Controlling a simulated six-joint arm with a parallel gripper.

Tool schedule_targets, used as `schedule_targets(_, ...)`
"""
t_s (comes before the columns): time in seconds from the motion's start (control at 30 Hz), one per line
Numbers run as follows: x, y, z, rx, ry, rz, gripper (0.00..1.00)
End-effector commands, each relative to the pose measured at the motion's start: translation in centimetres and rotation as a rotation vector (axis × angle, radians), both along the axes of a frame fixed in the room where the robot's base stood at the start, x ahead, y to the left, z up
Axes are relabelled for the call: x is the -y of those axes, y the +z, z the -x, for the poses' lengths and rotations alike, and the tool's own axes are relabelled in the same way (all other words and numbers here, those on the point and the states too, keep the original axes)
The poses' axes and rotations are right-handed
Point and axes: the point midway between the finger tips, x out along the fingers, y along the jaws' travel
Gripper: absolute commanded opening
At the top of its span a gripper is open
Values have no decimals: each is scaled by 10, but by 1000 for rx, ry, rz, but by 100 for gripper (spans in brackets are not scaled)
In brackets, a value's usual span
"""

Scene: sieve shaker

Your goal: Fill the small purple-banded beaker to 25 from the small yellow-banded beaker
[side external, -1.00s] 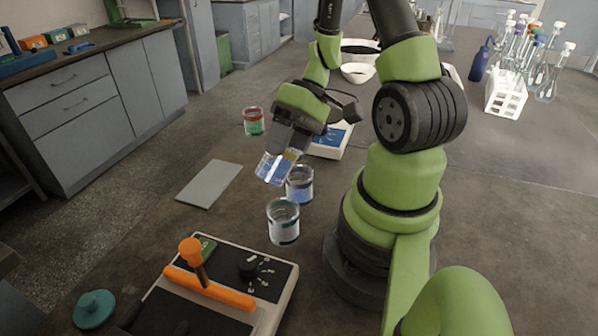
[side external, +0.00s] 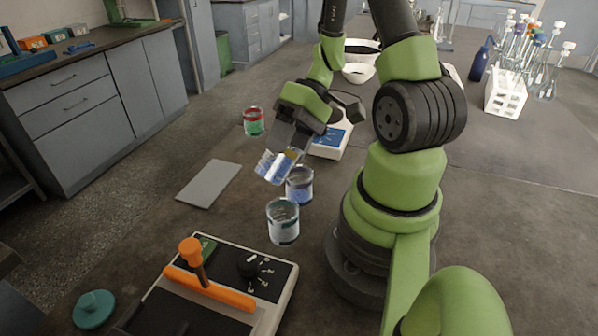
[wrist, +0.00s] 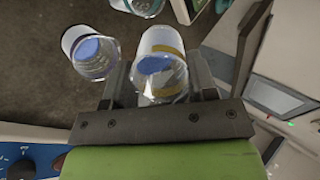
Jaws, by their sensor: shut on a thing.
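My gripper (side external: 290,146) is shut on the yellow-banded beaker (side external: 275,167), which holds blue liquid and is strongly tilted. The held beaker also shows in the wrist view (wrist: 160,50), between the fingers (wrist: 157,85), with its yellow band and blue liquid. The purple-banded beaker (side external: 300,186) stands upright on the table, just below and right of the held beaker, with blue liquid inside. In the wrist view it is left of the held beaker (wrist: 88,55). I cannot read its level against the marks, nor see a clear stream between the beakers.
A teal-banded beaker (side external: 283,222) stands close in front. A red-banded beaker (side external: 253,122) with green content stands behind. A grey plate (side external: 209,184) lies left, the shaker panel with orange bar (side external: 215,290) in front, and a blue-and-white device (side external: 333,140) behind my gripper.

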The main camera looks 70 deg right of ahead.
Motion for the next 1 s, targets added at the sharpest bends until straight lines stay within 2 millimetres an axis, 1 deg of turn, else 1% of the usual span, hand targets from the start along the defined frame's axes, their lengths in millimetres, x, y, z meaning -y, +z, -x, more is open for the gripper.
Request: schedule_targets(1.0,2,-1,1,30,0,-53,22)
